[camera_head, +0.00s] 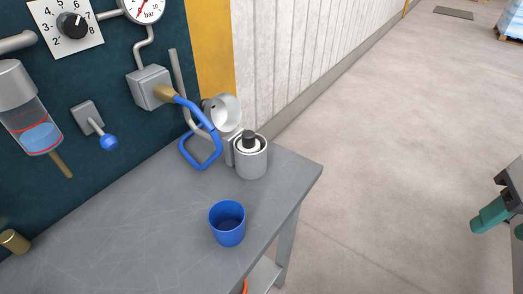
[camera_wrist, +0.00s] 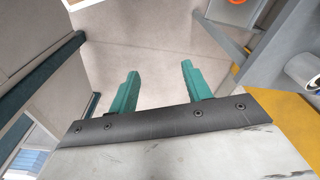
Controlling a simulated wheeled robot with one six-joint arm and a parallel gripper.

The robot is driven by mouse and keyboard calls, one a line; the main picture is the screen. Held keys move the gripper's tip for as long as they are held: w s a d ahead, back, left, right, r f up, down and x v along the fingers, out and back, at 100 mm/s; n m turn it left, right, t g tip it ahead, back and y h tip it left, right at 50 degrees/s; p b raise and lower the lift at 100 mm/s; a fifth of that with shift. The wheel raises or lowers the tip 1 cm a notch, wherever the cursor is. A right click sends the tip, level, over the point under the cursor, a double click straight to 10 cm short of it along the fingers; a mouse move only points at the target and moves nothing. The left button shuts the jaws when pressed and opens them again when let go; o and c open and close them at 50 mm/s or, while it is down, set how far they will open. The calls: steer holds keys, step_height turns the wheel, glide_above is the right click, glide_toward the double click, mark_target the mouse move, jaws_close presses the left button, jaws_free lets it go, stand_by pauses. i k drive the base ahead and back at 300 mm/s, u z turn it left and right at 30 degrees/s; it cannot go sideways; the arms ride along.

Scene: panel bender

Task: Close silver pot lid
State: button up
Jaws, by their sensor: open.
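The silver pot (camera_head: 250,160) stands upright near the back right end of the grey table. Its round lid (camera_head: 223,112) is tilted up, open, at the pot's rear left. My gripper has green fingers; one tip (camera_head: 490,215) shows at the right edge in the head view, over the floor and well apart from the pot. In the wrist view my gripper (camera_wrist: 158,80) has its two fingers spread, with nothing between them. A silvery rounded thing (camera_wrist: 304,70) at that view's right edge is cut off; I cannot tell whether it is the pot.
A blue cup (camera_head: 228,223) stands on the table (camera_head: 150,235) in front of the pot.

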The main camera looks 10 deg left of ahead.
mark_target(223, 110)
steer(key=k, duration=0.5)
steer(key=z, duration=0.35)
steer(key=i, duration=1.25)
steer(key=u, duration=0.95)
